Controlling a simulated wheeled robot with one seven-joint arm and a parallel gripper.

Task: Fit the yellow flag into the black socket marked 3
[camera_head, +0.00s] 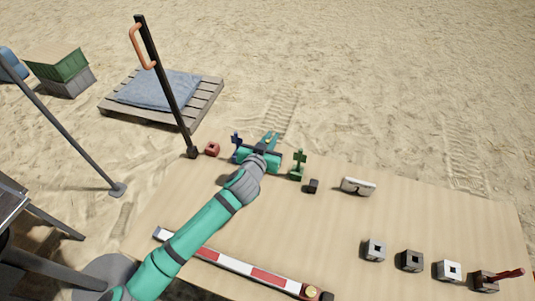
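My gripper (270,138) is over the far edge of the table, its fingers pointing away from the camera. The fingertips look slightly apart, but the view is too small to tell whether anything is between them. I cannot make out a yellow flag clearly; it may be hidden by my gripper. Socket blocks stand in a row at the table's right: a grey one (374,250), a dark one (411,262), a white-topped one (448,271) and a dark one (484,281) with a red flag (506,274) at it. Their numbers are not readable.
A blue piece (236,139) stands left of my gripper, a green piece (299,162) right. A red block (212,149), small black block (313,186) and white object (357,187) are also on the table (330,225). A red-and-white bar (235,264) lies in front. A dark pole (168,90) rises at left.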

